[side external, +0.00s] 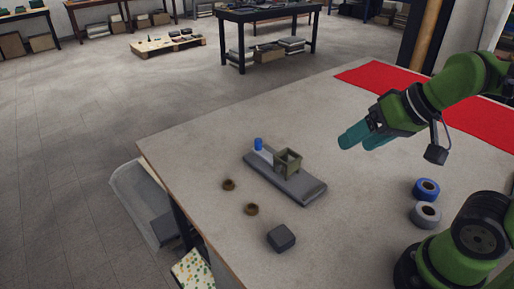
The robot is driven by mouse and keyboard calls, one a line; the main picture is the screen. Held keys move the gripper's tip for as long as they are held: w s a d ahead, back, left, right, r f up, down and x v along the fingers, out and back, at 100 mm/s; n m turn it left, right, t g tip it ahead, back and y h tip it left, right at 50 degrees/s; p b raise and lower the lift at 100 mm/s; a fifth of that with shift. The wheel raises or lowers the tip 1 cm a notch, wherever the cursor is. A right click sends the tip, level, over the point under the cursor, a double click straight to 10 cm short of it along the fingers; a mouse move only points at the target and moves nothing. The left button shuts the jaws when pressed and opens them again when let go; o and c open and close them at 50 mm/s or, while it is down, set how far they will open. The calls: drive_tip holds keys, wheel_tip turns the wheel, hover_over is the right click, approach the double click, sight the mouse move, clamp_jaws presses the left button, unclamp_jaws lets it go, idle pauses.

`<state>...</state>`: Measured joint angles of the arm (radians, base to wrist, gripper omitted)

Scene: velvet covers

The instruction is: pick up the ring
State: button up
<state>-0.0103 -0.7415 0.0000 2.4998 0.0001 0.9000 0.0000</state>
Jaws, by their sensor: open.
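Two small brown rings lie flat on the table, one at the upper left (229,185) and one nearer the camera (251,210). Both are apart from the grey board. Which of them is the task's ring cannot be told from this view. My gripper (356,143) is open and raised above the table to the right of the rings, well away from them. Its teal fingers point left and hold nothing visible.
A grey board (308,194) carries an olive square holder (289,162) and a blue cylinder (258,144). A dark grey block (281,238) sits near the front. Blue (426,189) and grey (425,214) tape rolls lie at right. A red cloth (375,76) covers the far edge.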

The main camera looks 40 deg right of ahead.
drive_tip(key=w+a+f+n+g+h, duration=0.1)
drive_tip(key=w+a+f+n+g, duration=0.25)
drive_tip(key=w+a, duration=0.35)
drive_tip(key=w+a+f+n+g, duration=0.3)
drive_tip(key=w+a+f, duration=0.2)
drive_tip(key=w, duration=0.4)
drive_tip(key=n+h, duration=0.1)
hover_over(252, 207)
drive_tip(key=shift+g, duration=0.35)
wheel_tip(252, 207, down, 9)
drive_tip(key=shift+s+d+f, duration=0.1)
drive_tip(key=shift+s+f, duration=0.05)
drive_tip(key=shift+w+f, duration=0.2)
drive_tip(key=shift+f, duration=2.95)
drive_tip(key=c, duration=1.1)
drive_tip(key=shift+r, duration=0.1)
